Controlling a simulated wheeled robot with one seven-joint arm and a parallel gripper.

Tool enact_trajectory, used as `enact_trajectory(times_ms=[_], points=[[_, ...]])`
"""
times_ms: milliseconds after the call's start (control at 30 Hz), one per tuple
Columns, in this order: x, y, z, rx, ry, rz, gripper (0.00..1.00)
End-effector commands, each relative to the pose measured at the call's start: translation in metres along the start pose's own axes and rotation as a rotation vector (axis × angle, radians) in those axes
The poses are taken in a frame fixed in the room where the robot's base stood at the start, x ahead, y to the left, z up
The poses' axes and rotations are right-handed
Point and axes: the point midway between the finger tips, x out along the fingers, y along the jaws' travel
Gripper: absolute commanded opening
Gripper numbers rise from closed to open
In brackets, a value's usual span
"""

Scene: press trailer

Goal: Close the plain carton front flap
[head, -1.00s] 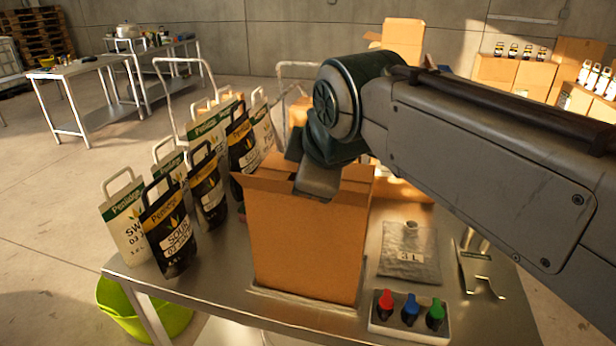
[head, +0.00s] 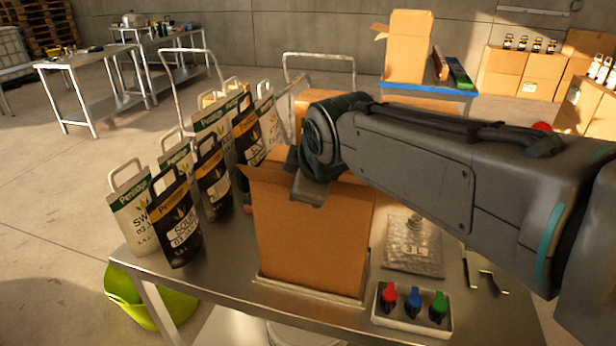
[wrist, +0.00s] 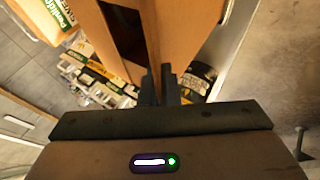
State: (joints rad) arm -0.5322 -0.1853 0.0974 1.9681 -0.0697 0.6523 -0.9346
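The plain brown carton (head: 310,240) stands upright on the steel table. Its top is partly covered by my arm's end, and a flap (head: 268,182) juts out along the front rim. In the wrist view the carton (wrist: 185,30) fills the upper middle, with a dark opening beside a tan panel. In the head view the fingers are hidden behind my wrist and the carton top.
Black and white handled pouches (head: 185,215) stand close left of the carton. A green tub (head: 150,298) is on the floor at left.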

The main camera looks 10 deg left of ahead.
Motion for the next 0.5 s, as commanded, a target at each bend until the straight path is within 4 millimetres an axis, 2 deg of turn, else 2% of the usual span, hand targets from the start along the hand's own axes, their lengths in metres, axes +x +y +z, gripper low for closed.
enact_trajectory(times_ms=[267, 500], points=[[-0.0017, 0.0022, -0.0008, 0.008, 0.0, -0.021, 0.0], [-0.0038, 0.0096, -0.0017, 0.052, -0.001, -0.125, 0.0]])
